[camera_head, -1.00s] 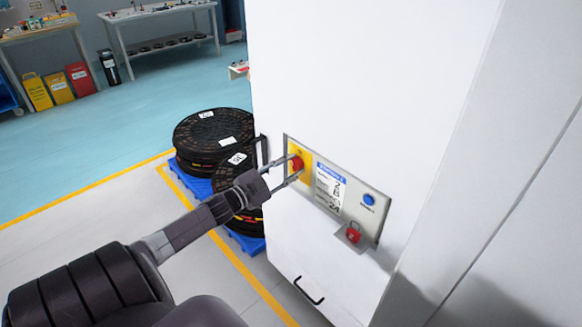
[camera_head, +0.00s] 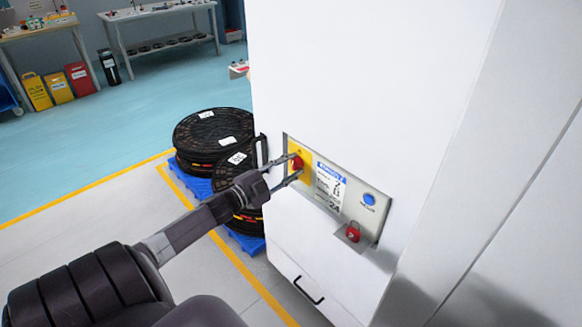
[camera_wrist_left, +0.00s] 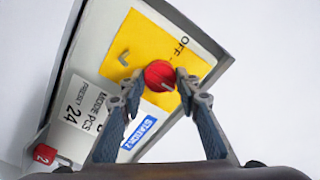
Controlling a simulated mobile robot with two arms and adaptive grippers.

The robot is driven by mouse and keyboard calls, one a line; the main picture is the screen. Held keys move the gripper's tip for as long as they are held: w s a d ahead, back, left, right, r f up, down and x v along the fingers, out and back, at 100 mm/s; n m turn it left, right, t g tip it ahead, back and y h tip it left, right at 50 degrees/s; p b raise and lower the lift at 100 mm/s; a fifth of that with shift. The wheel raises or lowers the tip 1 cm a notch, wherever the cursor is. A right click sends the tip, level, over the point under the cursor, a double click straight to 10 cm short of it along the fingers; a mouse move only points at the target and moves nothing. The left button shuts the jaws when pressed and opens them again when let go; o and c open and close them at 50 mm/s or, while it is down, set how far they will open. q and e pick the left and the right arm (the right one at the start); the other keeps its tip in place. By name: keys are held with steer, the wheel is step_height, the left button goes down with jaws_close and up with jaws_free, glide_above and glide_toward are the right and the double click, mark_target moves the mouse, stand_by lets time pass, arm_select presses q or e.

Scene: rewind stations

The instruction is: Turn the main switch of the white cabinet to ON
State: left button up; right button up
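The main switch is a round red knob (camera_head: 297,162) on a yellow plate (camera_head: 306,175), on the white cabinet's (camera_head: 350,90) control panel. In the left wrist view the knob (camera_wrist_left: 160,75) sits between the fingertips of my left gripper (camera_wrist_left: 160,82), with "OFF" printed at the plate's upper right. The fingertips lie close against both sides of the knob, with no clear gap. A pale mark on the knob points to the lower right. In the head view my left gripper (camera_head: 295,166) reaches the knob from the left. My right gripper is not in view.
The panel also carries a label, a blue button (camera_head: 369,199) and a red padlock (camera_head: 353,232) on a small ledge. Black reels (camera_head: 213,128) on blue pallets stand left of the cabinet, near my left arm. Open floor (camera_head: 120,130) lies farther left.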

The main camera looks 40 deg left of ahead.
arm_select(q)
steer(key=o, duration=0.4)
steer(key=shift+c, duration=0.2)
steer(key=shift+s+f, duration=0.1)
steer(key=shift+s, duration=0.45)
steer(key=s+a, duration=0.1)
steer(key=s, duration=1)
